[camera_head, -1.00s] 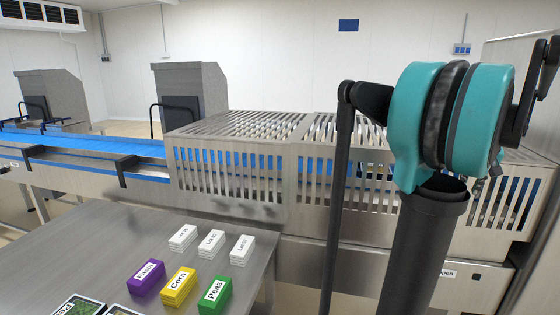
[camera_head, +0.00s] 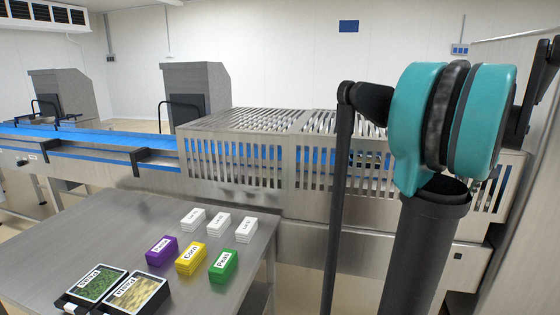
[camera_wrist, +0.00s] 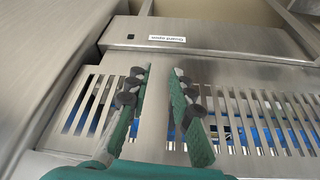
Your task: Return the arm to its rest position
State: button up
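My arm with its teal joint stands at the right of the head view. The gripper end is not visible there. In the wrist view my gripper (camera_wrist: 160,108) shows two green-padded fingers, spread apart with nothing between them. Behind the fingers is the slotted metal guard (camera_wrist: 240,115) of the tray sealer, with blue showing through the slots. The same guard (camera_head: 235,163) stands across the middle of the head view. I cannot tell the distance from the fingers to the guard.
A steel table (camera_head: 95,230) at lower left holds purple (camera_head: 162,250), yellow (camera_head: 191,258) and green (camera_head: 223,266) label stacks, several white stacks (camera_head: 218,224), and two black trays, one with green contents (camera_head: 99,283), one with pale contents (camera_head: 139,294). A blue conveyor (camera_head: 90,143) runs behind.

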jog(key=w+a+f+n, duration=0.1)
jog(key=a+f, duration=0.3)
jog(key=a, duration=0.4)
jog(key=a+f+n+y, duration=0.1)
jog(key=a+f, duration=0.3)
jog(key=a, duration=0.3)
jog(key=w+a+f+n, duration=0.1)
jog(key=a+f, duration=0.3)
jog(key=a, duration=0.4)
jog(key=s+a+f+n, duration=0.1)
jog(key=s+a+f, duration=0.6)
jog(key=a, duration=0.2)
jog(key=s+a+f+n+y, duration=0.1)
jog(key=s+a+f, duration=0.6)
jog(key=a, duration=0.2)
jog(key=shift+s+a+f+n, duration=0.2)
jog(key=shift+a+n, duration=0.1)
jog(key=shift+a, duration=0.1)
